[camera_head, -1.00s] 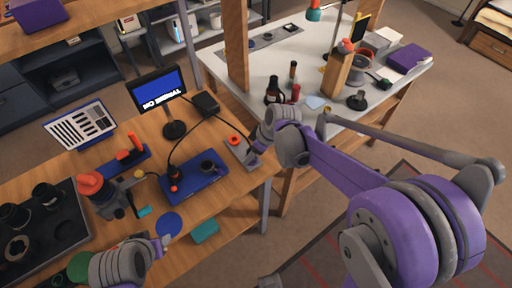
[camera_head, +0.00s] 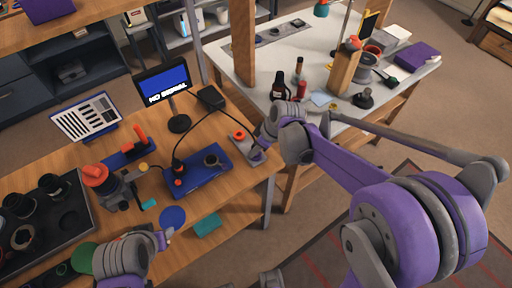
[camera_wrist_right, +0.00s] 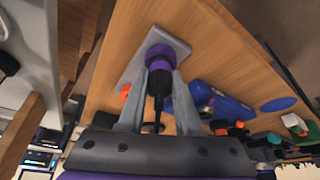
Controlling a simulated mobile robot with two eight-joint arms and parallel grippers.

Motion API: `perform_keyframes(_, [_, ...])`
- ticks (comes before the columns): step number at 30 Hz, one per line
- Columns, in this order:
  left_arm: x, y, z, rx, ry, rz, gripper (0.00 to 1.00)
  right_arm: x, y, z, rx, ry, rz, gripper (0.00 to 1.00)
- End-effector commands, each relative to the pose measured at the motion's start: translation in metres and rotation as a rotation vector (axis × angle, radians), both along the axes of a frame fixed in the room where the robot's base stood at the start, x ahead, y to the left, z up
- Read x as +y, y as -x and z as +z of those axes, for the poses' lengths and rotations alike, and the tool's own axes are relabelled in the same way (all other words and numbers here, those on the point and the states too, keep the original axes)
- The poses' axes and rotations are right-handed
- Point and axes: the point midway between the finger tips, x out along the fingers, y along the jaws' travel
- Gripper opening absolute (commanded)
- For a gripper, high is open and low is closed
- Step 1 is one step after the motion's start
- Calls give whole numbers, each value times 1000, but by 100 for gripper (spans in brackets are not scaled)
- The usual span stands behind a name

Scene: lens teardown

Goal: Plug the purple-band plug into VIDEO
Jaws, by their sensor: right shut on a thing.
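My right gripper (camera_head: 260,154) is low over the right end of the wooden bench, at a small grey plate (camera_head: 242,148) with an orange ring on it. In the right wrist view my right gripper (camera_wrist_right: 160,76) is shut on a dark plug with a purple band (camera_wrist_right: 160,53). The plug's end is over or against the grey plate (camera_wrist_right: 176,42); I cannot tell whether it touches. My left gripper (camera_head: 166,237) is by a blue disc at the bench front, and its jaws are too small to judge. No VIDEO label can be read.
A blue tray (camera_head: 212,180) with dark parts lies left of the plate. A small screen (camera_head: 163,86) and black box (camera_head: 211,97) stand behind, with a dark cable running to the tray. A white table (camera_head: 310,45) with bottles stands beyond.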

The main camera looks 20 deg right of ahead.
Motion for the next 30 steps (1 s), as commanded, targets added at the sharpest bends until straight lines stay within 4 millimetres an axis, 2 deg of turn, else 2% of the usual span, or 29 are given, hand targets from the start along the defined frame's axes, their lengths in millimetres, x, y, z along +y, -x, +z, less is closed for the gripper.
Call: perform_keyframes(30, [0, -1, 6, -3, 0, 0, 50, 0, 0, 8, 0, 0, 0, 0])
